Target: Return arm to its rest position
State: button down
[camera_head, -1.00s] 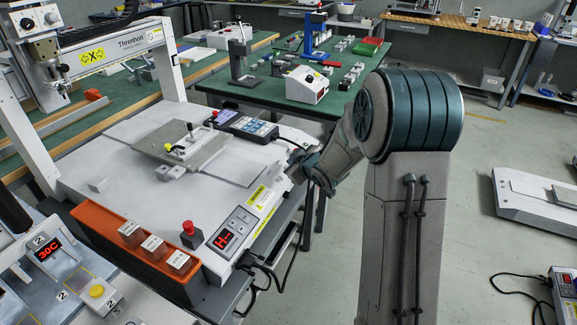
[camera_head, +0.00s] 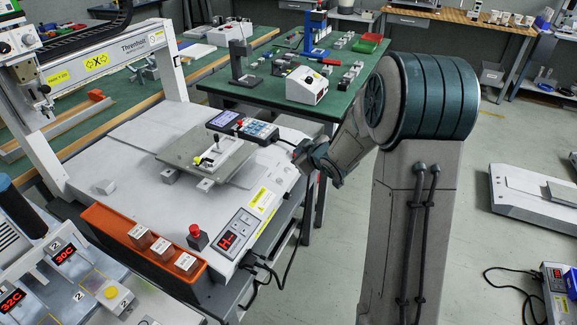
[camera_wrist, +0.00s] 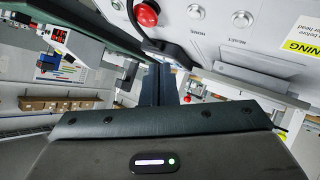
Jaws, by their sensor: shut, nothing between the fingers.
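My arm's far end reaches down from the large teal joint on the right of the head view. My gripper (camera_wrist: 160,88) shows in the wrist view as narrow dark fingers, shut and empty. In the head view the arm's end is beside the right edge of the white gantry machine (camera_head: 110,205), and the fingertips are hard to make out there. A grey plate (camera_head: 180,157) with a small white fixture (camera_head: 222,155) lies on the machine's bed.
A red button (camera_head: 195,232) and an orange tray (camera_head: 115,235) with white blocks sit at the machine's front. The machine's red button (camera_wrist: 147,13) is close in the wrist view. A green table (camera_head: 330,100) stands behind.

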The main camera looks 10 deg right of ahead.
jog(key=s+d+r+m+g+h+p, duration=0.1)
jog(key=s+r+m+g+h+p, duration=0.2)
jog(key=s+r, duration=0.45)
jog(key=s+d+r+m+g+h+p, duration=0.1)
jog(key=s+d+r+m+h+p, duration=0.1)
jog(key=s+r+p, duration=0.5)
jog(key=s+a+r+m+g+p, duration=0.1)
jog(key=s+r+p, duration=0.1)
jog(key=s, duration=0.4)
jog(key=s+a+r+m+g+y+p, duration=0.1)
jog(key=s+r+g, duration=0.1)
jog(key=s, duration=0.5)
jog(key=s+a+r+m+g+p, duration=0.2)
jog(key=s+r, duration=0.2)
jog(key=s, duration=0.3)
jog(key=shift+s+r+y+p, duration=0.15)
jog(key=shift+r+y+p, duration=0.05)
jog(key=shift+y+p, duration=0.1)
jog(key=shift+a, duration=0.1)
